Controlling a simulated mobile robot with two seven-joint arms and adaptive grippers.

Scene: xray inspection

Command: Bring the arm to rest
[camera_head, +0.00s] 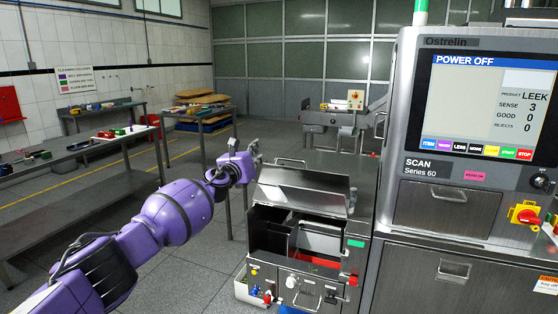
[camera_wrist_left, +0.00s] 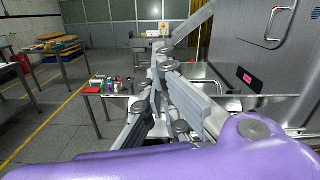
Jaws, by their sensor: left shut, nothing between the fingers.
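My purple left arm comes in from the lower left in the head view. Its left gripper (camera_head: 256,150) is raised at the left of the steel inspection machine (camera_head: 420,190), near the upper left edge of an open lid (camera_head: 300,190). In the left wrist view the grey gripper linkage (camera_wrist_left: 165,75) fills the middle, and the fingers are shut with nothing between them. The purple wrist covers the bottom of that view. My right gripper is not in view.
The machine's screen (camera_head: 490,105) reads POWER OFF. Below the lid is an open compartment with a red floor (camera_head: 310,258). Side tables (camera_head: 70,155) with small items stand at the left. A conveyor (camera_head: 345,118) is behind. The floor between the tables and machine is clear.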

